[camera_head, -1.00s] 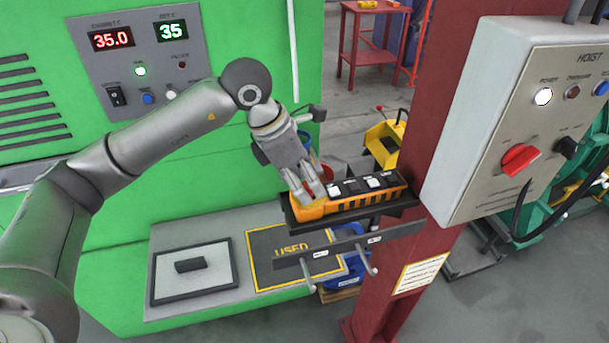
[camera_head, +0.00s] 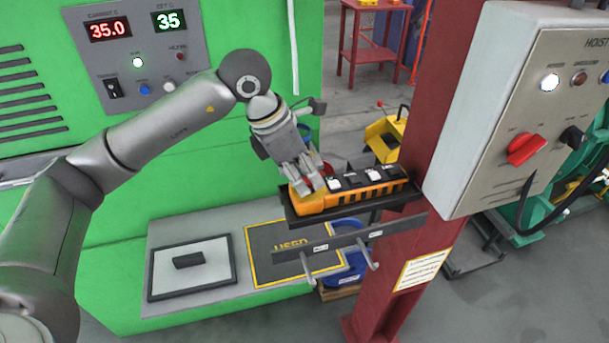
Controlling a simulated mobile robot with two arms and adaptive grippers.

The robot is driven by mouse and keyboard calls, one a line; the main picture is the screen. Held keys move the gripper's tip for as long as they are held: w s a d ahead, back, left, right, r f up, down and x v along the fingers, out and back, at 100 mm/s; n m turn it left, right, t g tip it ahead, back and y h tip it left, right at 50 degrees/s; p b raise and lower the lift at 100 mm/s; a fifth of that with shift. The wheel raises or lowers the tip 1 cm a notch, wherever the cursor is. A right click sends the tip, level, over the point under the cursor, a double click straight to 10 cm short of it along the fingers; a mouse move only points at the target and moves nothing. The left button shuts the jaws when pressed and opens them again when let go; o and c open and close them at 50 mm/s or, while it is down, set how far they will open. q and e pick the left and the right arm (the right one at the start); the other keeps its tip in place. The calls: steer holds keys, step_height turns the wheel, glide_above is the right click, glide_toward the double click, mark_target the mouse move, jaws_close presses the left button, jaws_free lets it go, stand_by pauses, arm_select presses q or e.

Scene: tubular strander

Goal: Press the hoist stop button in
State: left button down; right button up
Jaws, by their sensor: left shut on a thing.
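An orange hand-held control pendant (camera_head: 365,190) with black and white buttons on its top lies in a black tray (camera_head: 380,214) fixed to the red post. My left gripper (camera_head: 312,187) is at the pendant's left end, its fingers pointing down and shut on it. The fingers cover that end, so any button under them is hidden. A grey box marked HOIST (camera_head: 533,105) hangs on the post at the right, with a red rotary switch (camera_head: 526,148), a black switch and lit lamps. I cannot make out a marked stop button. My right gripper is not in view.
The red post (camera_head: 428,130) stands between the tray and the box. Two hooks on a bar (camera_head: 345,241) stick out below the tray. A green cabinet (camera_head: 190,215) with a shelf marked USED (camera_head: 290,244) is at the left. A cable hangs under the HOIST box.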

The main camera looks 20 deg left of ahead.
arm_select(q)
steer(key=shift+f, duration=0.2)
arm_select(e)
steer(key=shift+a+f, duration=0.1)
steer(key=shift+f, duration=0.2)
arm_select(q)
steer(key=c, duration=1.4)
jaws_free()
steer(key=o, duration=0.3)
steer(key=shift+w, duration=0.1)
steer(key=shift+o, duration=0.2)
steer(key=v, duration=1.2)
